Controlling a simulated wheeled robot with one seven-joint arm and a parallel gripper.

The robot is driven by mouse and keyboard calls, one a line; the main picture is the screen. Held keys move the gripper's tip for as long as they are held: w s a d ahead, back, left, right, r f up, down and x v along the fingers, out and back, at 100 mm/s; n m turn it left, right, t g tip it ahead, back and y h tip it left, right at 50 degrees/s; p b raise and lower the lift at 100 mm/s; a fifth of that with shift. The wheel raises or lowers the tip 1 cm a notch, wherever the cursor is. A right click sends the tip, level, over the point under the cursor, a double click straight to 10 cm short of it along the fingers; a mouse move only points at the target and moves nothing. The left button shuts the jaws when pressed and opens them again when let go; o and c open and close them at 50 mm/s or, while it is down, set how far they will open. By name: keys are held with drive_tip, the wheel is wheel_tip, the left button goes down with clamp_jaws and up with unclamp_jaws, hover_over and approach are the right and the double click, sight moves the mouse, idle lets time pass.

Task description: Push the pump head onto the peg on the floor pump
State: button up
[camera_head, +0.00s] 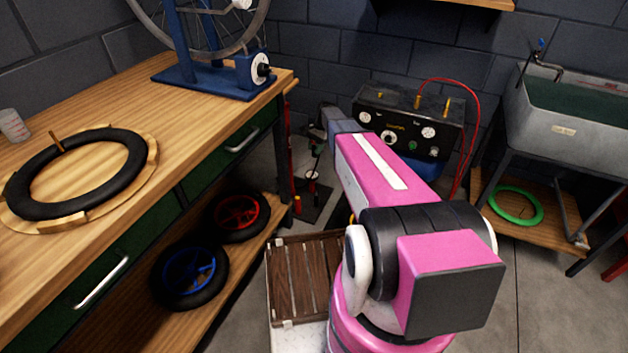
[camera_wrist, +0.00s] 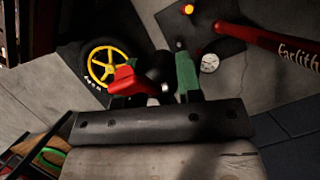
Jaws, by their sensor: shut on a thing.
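The floor pump has a red barrel (camera_wrist: 265,38) with pale lettering and a dark base plate (camera_wrist: 205,28). In the head view the pump (camera_head: 312,176) stands on the floor beyond the bench end, partly hidden by my arm. In the wrist view my gripper (camera_wrist: 157,90) is shut on a dark piece with a red lever (camera_wrist: 122,82), seemingly the pump head. A green piece (camera_wrist: 186,72) shows at the right finger. The held piece is apart from the pump's barrel in the picture. A small orange-yellow spot (camera_wrist: 188,9) shows on the base; I cannot tell whether it is the peg.
A round gauge (camera_wrist: 208,63) is right of my fingers. A yellow-rimmed wheel (camera_wrist: 104,65) is on the left. The wooden bench (camera_head: 175,140) borders the left. A black control box (camera_head: 410,118) with a red hose and a sink (camera_head: 565,125) stand behind and right.

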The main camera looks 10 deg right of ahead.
drive_tip(key=w+f+m, duration=0.1)
drive_tip(key=w+f, duration=0.1)
drive_tip(key=f, duration=1.2)
drive_tip(key=w+f+m, duration=0.2)
drive_tip(key=f, duration=1.3)
drive_tip(key=shift+d+t, duration=0.2)
drive_tip(key=shift+t, duration=0.2)
drive_tip(key=shift+w+f, duration=0.1)
drive_tip(key=shift+w, duration=0.15)
drive_tip(key=shift+w+d, duration=0.25)
drive_tip(key=shift+w, duration=0.05)
drive_tip(key=shift+w+d, duration=0.55)
drive_tip(key=shift+w, duration=0.2)
drive_tip(key=shift+f, duration=1.6)
drive_tip(key=o, duration=1.2)
drive_tip(key=shift+c, duration=0.2)
